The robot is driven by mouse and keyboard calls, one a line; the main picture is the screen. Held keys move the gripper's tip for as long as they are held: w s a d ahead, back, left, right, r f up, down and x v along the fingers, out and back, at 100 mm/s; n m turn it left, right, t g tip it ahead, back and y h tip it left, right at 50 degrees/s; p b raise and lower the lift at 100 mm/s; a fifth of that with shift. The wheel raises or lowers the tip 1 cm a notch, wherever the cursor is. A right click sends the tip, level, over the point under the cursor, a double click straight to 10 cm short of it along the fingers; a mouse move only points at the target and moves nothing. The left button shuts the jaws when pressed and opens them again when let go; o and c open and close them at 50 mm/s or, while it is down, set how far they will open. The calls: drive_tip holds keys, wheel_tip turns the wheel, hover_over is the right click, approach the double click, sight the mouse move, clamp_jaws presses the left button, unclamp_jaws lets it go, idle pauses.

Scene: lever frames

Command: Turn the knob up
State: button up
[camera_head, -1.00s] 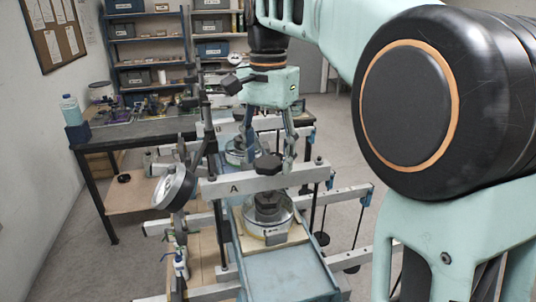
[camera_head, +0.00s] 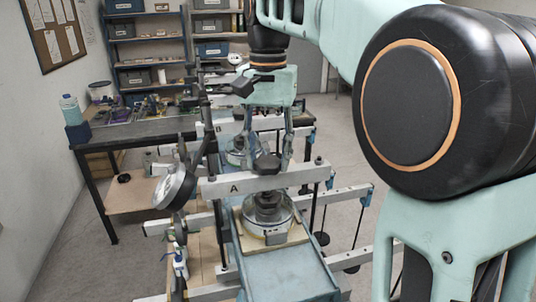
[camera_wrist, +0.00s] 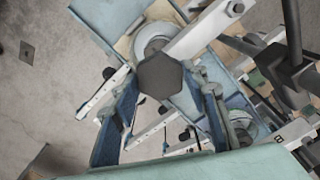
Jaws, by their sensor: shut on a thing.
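The knob (camera_head: 267,162) is a dark hexagonal head on top of the pale beam marked A (camera_head: 218,188). In the wrist view the knob (camera_wrist: 160,76) is near the centre, seen from above. My gripper (camera_head: 268,157) points down over the beam, with one finger on each side of the knob. In the wrist view the fingers of my gripper (camera_wrist: 164,85) reach up to the knob's sides, and it is shut on the knob. The exact contact is partly hidden by the fingers.
A round dial gauge (camera_head: 175,187) stands left of the beam. Below the beam, a round metal cell (camera_head: 268,228) sits on a blue-grey bench (camera_head: 292,280). A second beam, marked B (camera_head: 265,123), lies behind. A workbench (camera_head: 140,130) stands at the left back.

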drive_tip(key=n, duration=0.4)
drive_tip(key=shift+n, duration=0.3)
drive_tip(key=n, duration=0.3)
drive_tip(key=shift+n, duration=0.4)
drive_tip(key=n, duration=1.2)
drive_tip(key=shift+n, duration=0.3)
drive_tip(key=n, duration=0.3)
drive_tip(key=shift+n, duration=0.4)
drive_tip(key=n, duration=0.4)
drive_tip(key=shift+n, duration=1.8)
